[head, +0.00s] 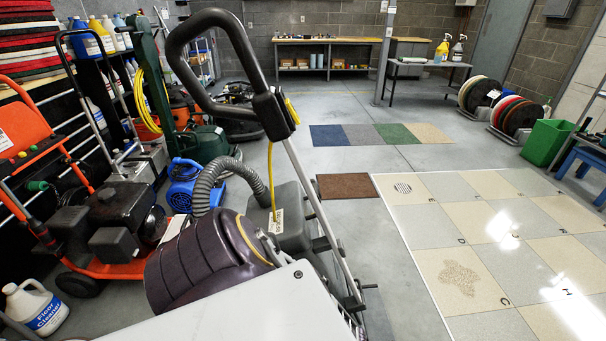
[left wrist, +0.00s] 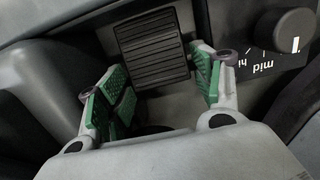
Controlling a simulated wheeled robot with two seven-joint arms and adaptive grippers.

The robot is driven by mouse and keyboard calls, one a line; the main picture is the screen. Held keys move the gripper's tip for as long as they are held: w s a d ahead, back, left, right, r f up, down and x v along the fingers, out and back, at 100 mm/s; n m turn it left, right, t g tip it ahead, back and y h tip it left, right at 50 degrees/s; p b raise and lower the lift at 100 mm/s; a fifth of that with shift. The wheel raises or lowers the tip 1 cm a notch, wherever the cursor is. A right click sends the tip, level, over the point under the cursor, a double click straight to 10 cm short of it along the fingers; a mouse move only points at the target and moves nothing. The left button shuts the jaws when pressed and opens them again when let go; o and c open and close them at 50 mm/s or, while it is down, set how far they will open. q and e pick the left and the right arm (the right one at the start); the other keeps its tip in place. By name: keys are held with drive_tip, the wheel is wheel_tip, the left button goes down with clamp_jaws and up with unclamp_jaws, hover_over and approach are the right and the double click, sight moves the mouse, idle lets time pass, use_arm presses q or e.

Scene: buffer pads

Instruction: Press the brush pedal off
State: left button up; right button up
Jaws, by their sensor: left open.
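A dark ribbed rectangular pedal (left wrist: 152,45) sits in a grey housing, at the top middle of the left wrist view. I take it to be the brush pedal; its pressed state cannot be told. My left gripper (left wrist: 155,78) is open and empty, its green-padded fingers spread to either side of the pedal's near edge. Whether a finger touches the pedal is unclear. In the head view a floor machine stands close in front, with a black loop handle (head: 183,52) and a dark purple drum (head: 200,262); its pedal cannot be made out there. My right gripper is not in view.
A black knob (left wrist: 280,32) marked mid and hi is right of the pedal. An orange engine machine (head: 110,225), a blue blower (head: 187,185) and a floor cleaner jug (head: 36,308) crowd the left. Open grey floor lies beyond, with a tiled floor panel (head: 500,225) right.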

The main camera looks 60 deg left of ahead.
use_arm(q)
drive_tip(key=shift+w, duration=0.1)
drive_tip(key=shift+w+d+g+b, duration=0.1)
drive_tip(key=shift+w+g+b, duration=0.05)
drive_tip(key=shift+g+b, duration=0.45)
